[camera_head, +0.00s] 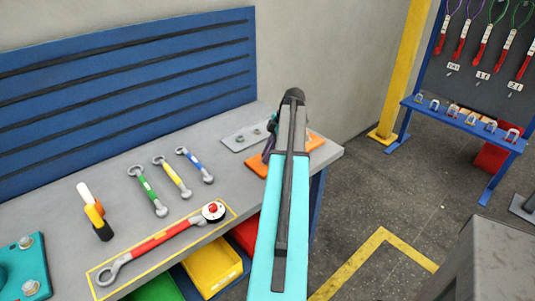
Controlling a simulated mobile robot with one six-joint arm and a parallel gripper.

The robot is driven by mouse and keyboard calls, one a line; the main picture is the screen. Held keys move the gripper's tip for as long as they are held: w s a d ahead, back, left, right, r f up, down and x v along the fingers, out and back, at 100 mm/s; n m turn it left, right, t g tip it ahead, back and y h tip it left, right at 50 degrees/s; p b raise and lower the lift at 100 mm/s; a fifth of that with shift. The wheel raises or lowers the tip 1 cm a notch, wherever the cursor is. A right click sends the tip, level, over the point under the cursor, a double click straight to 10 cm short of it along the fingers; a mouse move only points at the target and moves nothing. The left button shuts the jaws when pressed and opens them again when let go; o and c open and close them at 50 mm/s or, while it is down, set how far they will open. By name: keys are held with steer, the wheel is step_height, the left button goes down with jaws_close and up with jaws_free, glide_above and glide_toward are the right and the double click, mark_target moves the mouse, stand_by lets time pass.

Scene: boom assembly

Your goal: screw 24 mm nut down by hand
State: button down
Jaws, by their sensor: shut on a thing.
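My turquoise and dark arm reaches over the far right end of the grey workbench (75,203). My gripper (268,148) shows only as a small dark part left of the arm, low over an orange block (254,163). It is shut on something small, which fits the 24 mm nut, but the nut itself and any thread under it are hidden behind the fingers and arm. Contact with the block cannot be made out. A grey plate (233,144) with small round nut-like parts lies just left of the gripper.
Green (147,190), yellow (172,178) and blue (195,164) wrenches lie on the bench. A red long-handled tool (155,242) lies in a yellow outline in front. A blue panel (130,80) backs the bench; floor at right is open.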

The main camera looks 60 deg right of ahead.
steer(key=shift+a+m+h, duration=0.2)
steer(key=shift+m+h, duration=0.2)
steer(key=shift+m, duration=0.6)
steer(key=shift+m+t+h, duration=0.5)
steer(key=shift+m+h, duration=0.2)
steer(key=shift+m, duration=1.3)
steer(key=shift+s+a, duration=0.1)
steer(key=shift+a+m+h, duration=0.1)
steer(key=shift+m+h, duration=0.2)
steer(key=shift+m, duration=0.5)
steer(key=shift+m+h+p, duration=0.4)
steer(key=shift+m+h, duration=0.5)
steer(key=shift+m, duration=1.3)
steer(key=shift+a+m, duration=0.1)
steer(key=shift+m, duration=0.2)
